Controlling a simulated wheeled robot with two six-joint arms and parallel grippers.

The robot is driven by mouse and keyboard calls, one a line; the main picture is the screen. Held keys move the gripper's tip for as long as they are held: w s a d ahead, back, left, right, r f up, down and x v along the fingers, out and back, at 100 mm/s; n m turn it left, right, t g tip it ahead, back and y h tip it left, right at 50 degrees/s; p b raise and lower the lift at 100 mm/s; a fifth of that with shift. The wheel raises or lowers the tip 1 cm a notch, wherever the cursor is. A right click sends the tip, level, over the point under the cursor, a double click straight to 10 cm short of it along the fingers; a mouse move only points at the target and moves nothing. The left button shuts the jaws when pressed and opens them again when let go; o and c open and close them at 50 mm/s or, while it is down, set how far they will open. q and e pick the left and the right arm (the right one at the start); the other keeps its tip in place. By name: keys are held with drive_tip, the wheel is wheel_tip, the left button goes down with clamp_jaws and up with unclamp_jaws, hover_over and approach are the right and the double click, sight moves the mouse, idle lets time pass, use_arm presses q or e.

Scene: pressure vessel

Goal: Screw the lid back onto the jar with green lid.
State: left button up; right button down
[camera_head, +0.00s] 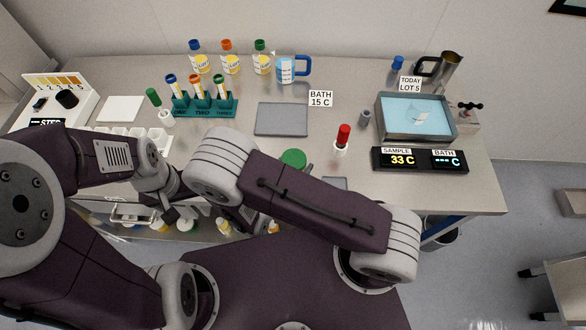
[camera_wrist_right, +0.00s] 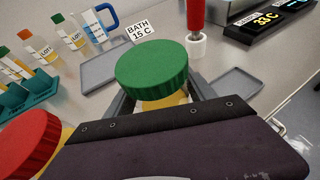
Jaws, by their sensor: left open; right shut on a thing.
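The green lid (camera_head: 293,158) shows near the front edge of the table in the head view, above my right arm link. In the right wrist view the green lid (camera_wrist_right: 152,66) sits over the yellow jar (camera_wrist_right: 165,103); how tightly it is seated cannot be told. My right gripper (camera_wrist_right: 163,103) is shut on the jar, with a finger on each side below the lid. In the head view my arm hides this grip. My left gripper (camera_head: 182,212) is open and empty near the front edge, left of the green lid, partly hidden by my arms.
A red-lidded jar (camera_wrist_right: 28,142) stands close by at the lower left of the wrist view. A grey pad (camera_head: 281,119), a red-handled tool (camera_head: 343,136), the sample display (camera_head: 420,160) and a water bath (camera_head: 415,118) lie beyond. A green tube rack (camera_head: 204,106) stands left.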

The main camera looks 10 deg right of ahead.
drive_tip(key=shift+a+f, duration=0.15)
drive_tip(key=shift+f, duration=0.55)
drive_tip(key=shift+w+a+r, duration=0.15)
drive_tip(key=shift+d+f, duration=0.2)
drive_tip(key=shift+d, duration=0.1)
drive_tip(key=shift+c, duration=2.2)
unclamp_jaws()
drive_tip(key=shift+s, duration=0.2)
use_arm(q)
drive_tip(key=shift+w+a+f, duration=0.15)
drive_tip(key=shift+a+f, duration=0.1)
drive_tip(key=shift+f, duration=0.4)
use_arm(e)
drive_tip(key=shift+o, duration=0.6)
drive_tip(key=shift+w+a, duration=0.1)
drive_tip(key=shift+a, duration=0.1)
use_arm(q)
drive_tip(key=shift+r, duration=0.1)
use_arm(e)
drive_tip(key=shift+r, duration=0.15)
